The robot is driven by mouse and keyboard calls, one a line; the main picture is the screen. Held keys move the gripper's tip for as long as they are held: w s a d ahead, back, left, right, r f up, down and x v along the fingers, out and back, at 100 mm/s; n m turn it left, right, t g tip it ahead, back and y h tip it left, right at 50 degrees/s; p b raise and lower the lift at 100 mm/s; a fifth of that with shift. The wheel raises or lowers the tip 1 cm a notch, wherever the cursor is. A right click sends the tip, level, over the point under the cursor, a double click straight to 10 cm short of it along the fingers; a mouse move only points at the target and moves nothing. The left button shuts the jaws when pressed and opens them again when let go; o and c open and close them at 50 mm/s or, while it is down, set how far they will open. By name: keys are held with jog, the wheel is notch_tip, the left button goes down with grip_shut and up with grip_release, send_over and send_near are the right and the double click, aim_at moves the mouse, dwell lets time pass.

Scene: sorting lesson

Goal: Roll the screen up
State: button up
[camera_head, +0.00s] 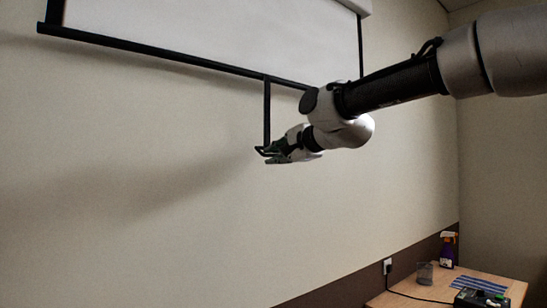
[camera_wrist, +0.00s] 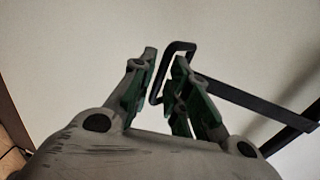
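The white projection screen (camera_head: 210,28) hangs on the wall, with a black bar (camera_head: 150,56) along its lower edge. A black pull handle (camera_head: 267,110) hangs down from this bar and ends in a loop. My gripper (camera_head: 268,156) is at the lower end of the handle. In the wrist view, the two green-padded fingers of my gripper (camera_wrist: 164,62) stand apart with wall showing between them. The handle's loop (camera_wrist: 180,45) is at the right fingertip, and one side of it lies in the gap. I cannot tell whether it touches a finger.
A wooden table (camera_head: 425,290) stands at the lower right by the wall. A socket with a plug (camera_head: 387,266) is on the wall. The wall below the screen is clear.

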jog(key=shift+x, duration=0.9)
grip_shut()
